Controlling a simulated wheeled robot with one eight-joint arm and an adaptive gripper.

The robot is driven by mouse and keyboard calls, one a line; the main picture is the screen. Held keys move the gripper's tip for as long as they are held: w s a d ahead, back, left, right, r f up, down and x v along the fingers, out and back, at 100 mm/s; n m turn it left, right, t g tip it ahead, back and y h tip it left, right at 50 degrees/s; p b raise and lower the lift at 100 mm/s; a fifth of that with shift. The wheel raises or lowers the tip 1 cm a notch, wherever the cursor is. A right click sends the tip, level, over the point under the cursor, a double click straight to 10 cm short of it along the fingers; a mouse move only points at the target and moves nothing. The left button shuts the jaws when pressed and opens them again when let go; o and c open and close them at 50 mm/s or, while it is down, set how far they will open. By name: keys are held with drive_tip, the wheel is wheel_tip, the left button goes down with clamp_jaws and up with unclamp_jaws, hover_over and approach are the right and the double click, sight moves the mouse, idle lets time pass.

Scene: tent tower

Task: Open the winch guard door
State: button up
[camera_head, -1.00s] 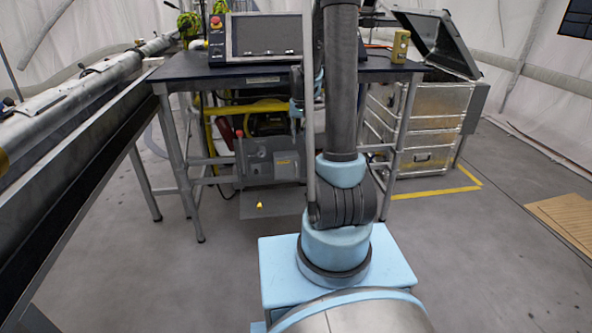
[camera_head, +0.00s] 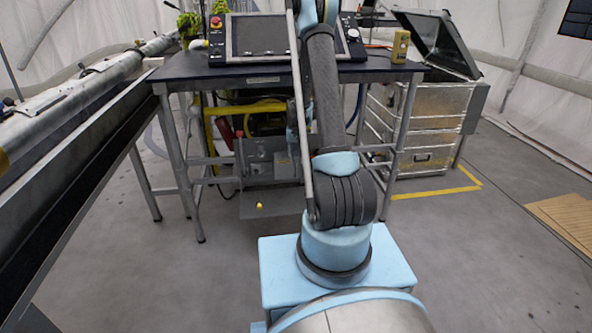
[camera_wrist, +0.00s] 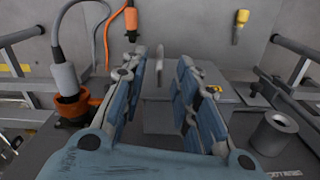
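My gripper (camera_wrist: 163,68) is open in the wrist view, with its two blue-grey fingers apart. A small upright grey piece, perhaps a handle, shows between and beyond the fingertips; I cannot tell if they touch it. Behind it is a grey box-like face (camera_wrist: 172,118), partly hidden by the fingers. In the head view a grey housing (camera_head: 268,160) sits low under the table, likely the winch with its guard. I cannot pick out the door's edge or hinge. My arm hides its right part, and the gripper is not clear there.
A dark table (camera_head: 190,68) with a control console (camera_head: 258,38) stands over the housing, its legs and rails around it. Metal cases (camera_head: 425,130) stand at right. In the wrist view an orange socket with a cable (camera_wrist: 72,105) is at left and a grey cylinder (camera_wrist: 275,132) at right.

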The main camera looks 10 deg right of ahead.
sight(287, 171)
drive_tip(key=shift+f, duration=3.05)
drive_tip(key=shift+c, duration=0.5)
clamp_jaws()
drive_tip(key=shift+d, duration=0.1)
